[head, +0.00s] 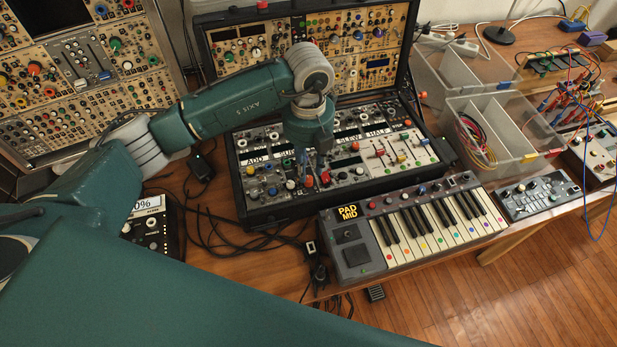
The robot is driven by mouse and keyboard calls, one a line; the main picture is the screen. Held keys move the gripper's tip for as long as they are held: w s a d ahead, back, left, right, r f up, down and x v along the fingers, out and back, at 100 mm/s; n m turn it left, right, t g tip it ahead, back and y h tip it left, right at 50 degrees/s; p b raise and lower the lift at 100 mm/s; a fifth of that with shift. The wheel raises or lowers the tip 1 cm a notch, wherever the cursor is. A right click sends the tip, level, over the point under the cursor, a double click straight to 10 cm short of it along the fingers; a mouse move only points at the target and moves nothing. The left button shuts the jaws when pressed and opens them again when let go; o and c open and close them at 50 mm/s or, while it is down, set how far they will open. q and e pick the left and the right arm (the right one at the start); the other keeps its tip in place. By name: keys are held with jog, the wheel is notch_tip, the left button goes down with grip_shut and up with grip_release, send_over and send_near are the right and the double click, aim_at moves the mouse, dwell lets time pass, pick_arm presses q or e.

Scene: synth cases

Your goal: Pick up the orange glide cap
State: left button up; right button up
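My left arm comes in from the left and ends over the lower panel of the open synth case (285,215). The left gripper (306,168) points down at the knobs near the panel's middle. Its fingers are small and dark against the panel, so I cannot tell whether they are open or shut, or whether they touch a knob. Small red and orange-looking caps stand close to the fingertips, including a red cap (325,178) just right of them. I cannot tell which cap is the orange glide cap. My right gripper is not in view.
The case's raised upper half stands behind my arm. A keyboard (350,257) with coloured key dots lies in front right. A clear divided bin (520,165) with cables stands at right. Black cables (215,240) lie loose on the table left of the keyboard. Another synth rack stands at back left.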

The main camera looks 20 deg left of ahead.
aim_at(309, 179)
pick_arm(q)
notch_tip(309, 179, down, 4)
jog(key=shift+s+d+r+p, duration=0.1)
jog(key=shift+r+p, duration=0.05)
jog(key=shift+p, duration=0.35)
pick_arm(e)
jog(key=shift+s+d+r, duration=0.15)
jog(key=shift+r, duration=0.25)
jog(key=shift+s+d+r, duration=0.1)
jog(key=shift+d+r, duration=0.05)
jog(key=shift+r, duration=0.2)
pick_arm(q)
jog(key=c, duration=0.5)
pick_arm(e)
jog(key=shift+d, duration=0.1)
pick_arm(q)
jog(key=shift+r, duration=0.1)
